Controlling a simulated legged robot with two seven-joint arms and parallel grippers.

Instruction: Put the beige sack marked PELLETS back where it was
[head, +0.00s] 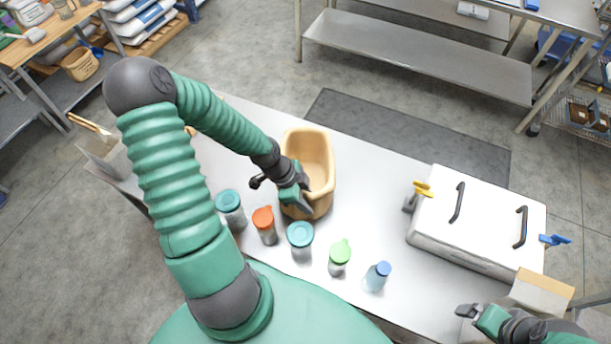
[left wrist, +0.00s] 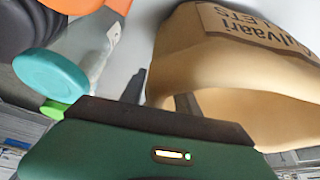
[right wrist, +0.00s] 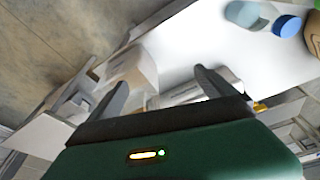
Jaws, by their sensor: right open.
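The beige sack (head: 318,150) looks like an open tub and is over the middle of the steel table. In the left wrist view the sack (left wrist: 215,60) shows dark print ending in "LETS". My left gripper (head: 300,205) is at its near rim. In the left wrist view my left gripper (left wrist: 160,95) has one finger outside the sack's wall and one inside its mouth, close together on the wall. I cannot tell whether the sack's base touches the table. My right gripper (head: 468,311) is open and empty at the lower right; its spread fingers show in the right wrist view (right wrist: 160,85).
Several lidded jars line the near edge, among them an orange-lidded one (head: 265,225) and a green-lidded one (head: 340,257), beside a blue-capped bottle (head: 377,276). A white-lidded hopper (head: 485,215) with black handles stands right. A cardboard box (head: 540,292) is near my right gripper. Table (head: 380,190) between sack and hopper is clear.

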